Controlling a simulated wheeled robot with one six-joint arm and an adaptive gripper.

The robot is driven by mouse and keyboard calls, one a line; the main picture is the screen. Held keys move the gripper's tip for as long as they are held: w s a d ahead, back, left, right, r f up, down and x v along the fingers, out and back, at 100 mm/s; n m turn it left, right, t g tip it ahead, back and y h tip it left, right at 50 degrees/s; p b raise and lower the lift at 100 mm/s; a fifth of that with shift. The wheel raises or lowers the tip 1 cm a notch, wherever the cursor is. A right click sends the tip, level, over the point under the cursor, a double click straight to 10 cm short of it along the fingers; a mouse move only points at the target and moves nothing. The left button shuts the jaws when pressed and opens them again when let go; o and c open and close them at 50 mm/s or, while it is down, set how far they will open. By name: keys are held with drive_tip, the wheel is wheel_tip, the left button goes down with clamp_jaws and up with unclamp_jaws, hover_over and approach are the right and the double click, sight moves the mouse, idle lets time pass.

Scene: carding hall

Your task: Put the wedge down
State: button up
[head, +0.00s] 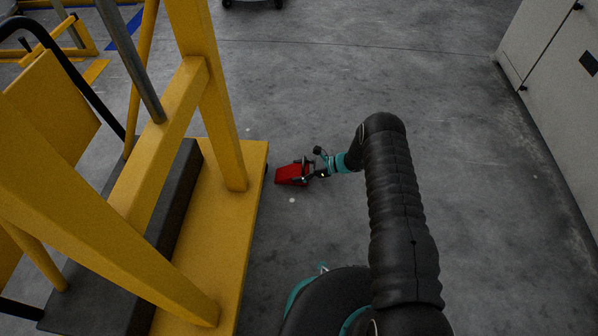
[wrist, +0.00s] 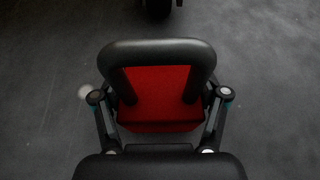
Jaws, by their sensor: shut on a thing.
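The wedge (head: 291,174) is a red block with a black loop-shaped handle. In the head view it is low, beside the edge of a yellow platform; I cannot tell whether it touches the floor. In the wrist view the red wedge (wrist: 160,118) is in the middle, its black handle arching over the red part. My gripper (head: 318,171) is shut on the wedge from the right side in the head view. In the wrist view the fingers of my gripper (wrist: 160,108) stand on both sides of it. The exact contact is partly hidden by the handle.
A yellow frame on a yellow platform (head: 232,210) stands just left of the wedge. A dark block (head: 165,220) lies on the platform. A light grey cabinet (head: 560,80) is at the right. The grey floor (head: 460,130) between is clear. A dark wheel (wrist: 158,8) shows at the wrist view's top.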

drive_tip(key=o, duration=1.5)
drive_tip(key=shift+r, duration=0.1)
